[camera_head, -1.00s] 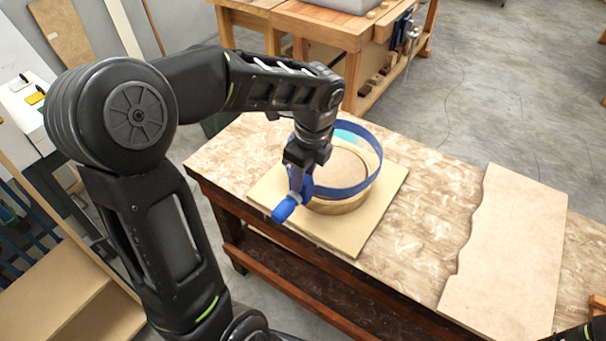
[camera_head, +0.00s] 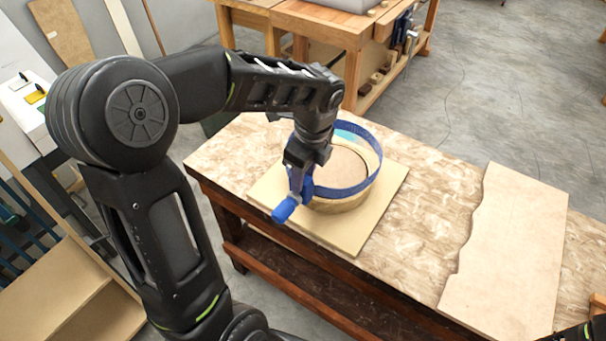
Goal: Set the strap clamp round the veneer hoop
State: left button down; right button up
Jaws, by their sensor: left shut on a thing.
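The strap clamp is a blue band (camera_head: 345,190) with a blue handle (camera_head: 286,210) at its near left. My left gripper (camera_head: 301,186) is shut on the strap clamp near that handle. The veneer hoop (camera_head: 343,203) is a pale wooden ring on a tan square board (camera_head: 345,240). The band appears around the upper part of the hoop, with the hoop's lower side showing below it. My gripper and wrist hide the left side of the band and hoop. Only a dark piece of my right arm shows at the lower right corner; its gripper is out of view.
The board lies on a mottled workbench (camera_head: 420,215). A pale sheet with a wavy edge (camera_head: 510,250) lies on the bench's right part. Another wooden bench (camera_head: 330,30) stands behind. Bare bench top lies between the board and the sheet.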

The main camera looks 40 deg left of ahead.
aim_at(303, 200)
pick_arm(q)
jog(key=shift+f+b, duration=1.4)
jog(key=shift+f, duration=0.95)
jog(key=shift+f+b, duration=0.95)
jog(key=shift+f, duration=0.65)
jog(key=shift+f+b, duration=0.3)
jog(key=shift+b, duration=0.05)
jog(key=c, duration=1)
grip_release()
jog(key=shift+o, duration=0.2)
